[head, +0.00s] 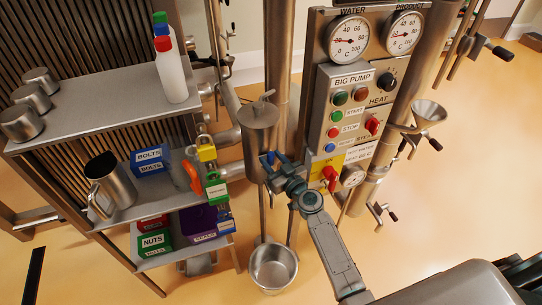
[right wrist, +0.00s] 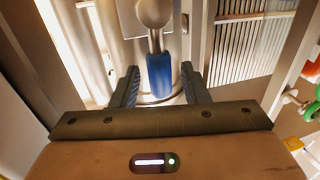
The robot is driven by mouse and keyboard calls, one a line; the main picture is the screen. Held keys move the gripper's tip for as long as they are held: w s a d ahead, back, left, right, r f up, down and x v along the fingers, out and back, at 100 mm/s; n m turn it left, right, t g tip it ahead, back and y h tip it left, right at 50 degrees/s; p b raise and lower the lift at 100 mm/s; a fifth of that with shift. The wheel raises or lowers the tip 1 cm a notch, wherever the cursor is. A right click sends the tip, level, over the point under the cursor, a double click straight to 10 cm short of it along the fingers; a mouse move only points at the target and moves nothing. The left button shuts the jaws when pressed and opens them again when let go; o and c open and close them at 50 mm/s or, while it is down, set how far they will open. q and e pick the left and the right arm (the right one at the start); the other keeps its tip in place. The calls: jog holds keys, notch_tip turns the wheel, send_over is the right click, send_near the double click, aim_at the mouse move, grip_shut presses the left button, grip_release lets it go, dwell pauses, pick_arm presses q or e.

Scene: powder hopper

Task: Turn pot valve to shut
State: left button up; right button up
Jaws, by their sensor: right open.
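A steel pot (head: 260,128) with a lid hangs in the middle of the head view. In the right wrist view, a blue valve handle (right wrist: 159,78) on a metal stem sits between the two fingers of my right gripper (right wrist: 160,70). The fingers are open, with a gap on each side of the handle. In the head view my right gripper (head: 271,160) is at the lower front of the pot and hides most of the valve. My left gripper is not in view.
A control panel (head: 350,105) with buttons, red knobs and gauges stands close right of my right gripper. A steel bucket (head: 273,268) is on the floor below the pot. Shelves (head: 110,105) with bottles, cups and bins stand at left. The floor at right is mostly clear.

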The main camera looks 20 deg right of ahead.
jog(key=shift+w+a, duration=0.15)
jog(key=shift+w, duration=0.4)
grip_shut()
